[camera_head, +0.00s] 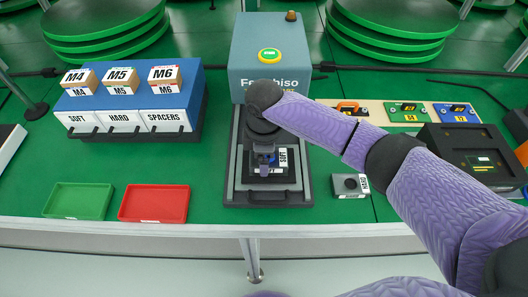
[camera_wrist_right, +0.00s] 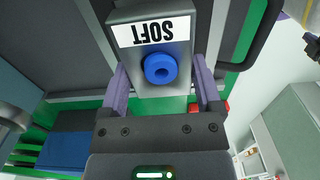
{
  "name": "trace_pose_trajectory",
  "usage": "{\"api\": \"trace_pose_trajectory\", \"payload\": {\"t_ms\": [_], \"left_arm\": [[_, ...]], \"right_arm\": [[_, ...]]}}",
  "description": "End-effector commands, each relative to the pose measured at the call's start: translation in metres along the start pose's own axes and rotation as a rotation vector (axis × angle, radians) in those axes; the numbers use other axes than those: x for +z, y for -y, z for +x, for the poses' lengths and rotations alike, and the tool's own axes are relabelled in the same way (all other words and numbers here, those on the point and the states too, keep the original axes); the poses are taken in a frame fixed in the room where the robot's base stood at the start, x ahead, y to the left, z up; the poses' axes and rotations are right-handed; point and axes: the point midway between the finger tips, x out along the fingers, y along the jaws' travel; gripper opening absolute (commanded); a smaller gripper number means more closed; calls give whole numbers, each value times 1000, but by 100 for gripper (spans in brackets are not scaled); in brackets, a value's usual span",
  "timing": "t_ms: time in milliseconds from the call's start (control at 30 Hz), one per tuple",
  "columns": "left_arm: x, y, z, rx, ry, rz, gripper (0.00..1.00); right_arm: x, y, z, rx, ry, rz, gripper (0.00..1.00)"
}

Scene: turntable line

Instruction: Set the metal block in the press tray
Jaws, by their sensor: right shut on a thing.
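A grey metal block labelled SOFT, with a blue round knob on it (camera_wrist_right: 178,84), is between the two purple fingers of my right gripper (camera_wrist_right: 161,88) in the right wrist view. The fingers are shut on its sides. In the head view the right gripper (camera_head: 264,165) is over the press tray (camera_head: 268,198), a dark grey tray in front of the press (camera_head: 270,60). The block's SOFT label (camera_head: 283,158) shows beside the gripper. My wrist hides much of the block, and I cannot tell whether it touches the tray floor. My left gripper is not in view.
A second grey block labelled HARD (camera_head: 349,185) lies right of the tray. A green bin (camera_head: 78,201) and a red bin (camera_head: 154,204) are at the front left. A blue rack (camera_head: 130,100) stands behind them. A dark device (camera_head: 470,155) is at the right.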

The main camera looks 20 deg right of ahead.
Motion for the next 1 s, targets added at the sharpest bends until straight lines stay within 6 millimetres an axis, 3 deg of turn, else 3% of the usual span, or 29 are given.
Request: {"api": "trace_pose_trajectory", "payload": {"t_ms": [533, 1000], "left_arm": [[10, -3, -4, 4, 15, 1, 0], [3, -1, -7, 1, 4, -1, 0]], "right_arm": [[0, 0, 0, 0, 0, 0, 10], [0, 0, 2, -1, 0, -1, 10]]}}
